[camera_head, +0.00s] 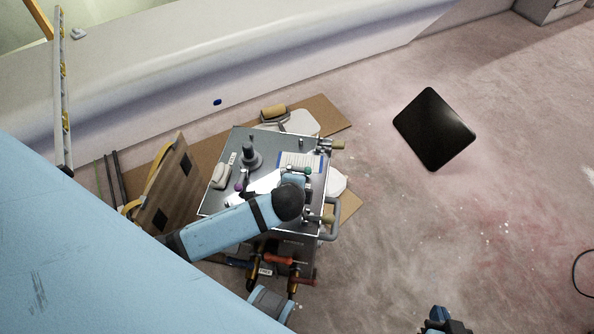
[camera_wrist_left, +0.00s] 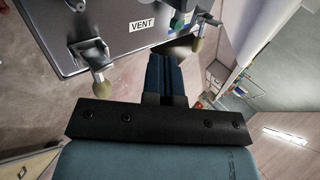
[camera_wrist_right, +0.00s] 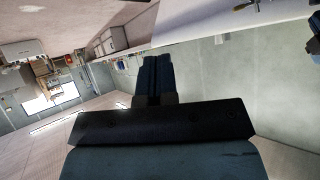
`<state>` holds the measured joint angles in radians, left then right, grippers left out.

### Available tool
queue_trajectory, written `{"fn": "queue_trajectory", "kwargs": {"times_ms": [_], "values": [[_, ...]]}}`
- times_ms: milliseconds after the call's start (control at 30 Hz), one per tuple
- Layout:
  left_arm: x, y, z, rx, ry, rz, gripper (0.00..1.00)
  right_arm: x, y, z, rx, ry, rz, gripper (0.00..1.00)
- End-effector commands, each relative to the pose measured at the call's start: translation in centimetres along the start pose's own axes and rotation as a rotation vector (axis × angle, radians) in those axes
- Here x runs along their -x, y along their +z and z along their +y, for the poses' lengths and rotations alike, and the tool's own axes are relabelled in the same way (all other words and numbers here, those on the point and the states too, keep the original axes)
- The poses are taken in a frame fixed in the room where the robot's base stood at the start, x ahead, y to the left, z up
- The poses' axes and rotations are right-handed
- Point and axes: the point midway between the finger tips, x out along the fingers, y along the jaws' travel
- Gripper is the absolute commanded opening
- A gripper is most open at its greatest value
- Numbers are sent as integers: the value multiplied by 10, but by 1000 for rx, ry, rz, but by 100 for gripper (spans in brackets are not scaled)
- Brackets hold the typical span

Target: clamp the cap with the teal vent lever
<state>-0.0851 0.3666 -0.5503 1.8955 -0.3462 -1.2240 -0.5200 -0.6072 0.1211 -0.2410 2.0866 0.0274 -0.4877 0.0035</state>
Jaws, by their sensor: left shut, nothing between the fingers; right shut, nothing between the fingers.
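A grey metal-topped box (camera_head: 215,200) stands on the floor, with a small teal part (camera_head: 308,170) at its right side. The left wrist view shows a VENT label (camera_wrist_left: 141,24) and the teal part (camera_wrist_left: 178,20) beside it, cut by the top edge. My left gripper (camera_wrist_left: 160,58) is shut and empty, just below the label and apart from the teal part. In the head view my left arm covers part of the box top and mostly hides this gripper. My right gripper (camera_head: 438,318) is shut and empty over the floor; its fingers show in its wrist view (camera_wrist_right: 154,60). I cannot tell which part is the cap.
A grey knobbed fitting (camera_head: 250,155) and a white block (camera_head: 221,176) are on the box top. Pipes with red and orange fittings (camera_head: 280,259) are at its front. A wooden panel (camera_head: 172,187) leans left. A black plate (camera_head: 434,129) lies right; the floor around it is mostly clear.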

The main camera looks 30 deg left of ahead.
Motion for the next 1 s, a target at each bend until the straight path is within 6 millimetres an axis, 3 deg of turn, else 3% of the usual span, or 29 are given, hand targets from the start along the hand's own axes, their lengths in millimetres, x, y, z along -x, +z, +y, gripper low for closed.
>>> {"fn": "queue_trajectory", "kwargs": {"times_ms": [200,400,633,1000], "values": [[-50,0,2,1,1,-2,0,-5,7,1,11,0,7,0],[-87,0,-5,2,-2,-1,0,-6,7,1,20,-1,16,0],[-107,0,-21,0,0,1,0,-6,7,0,23,-2,22,0],[-110,0,-24,0,1,1,0,-5,5,0,24,-2,25,0]]}}
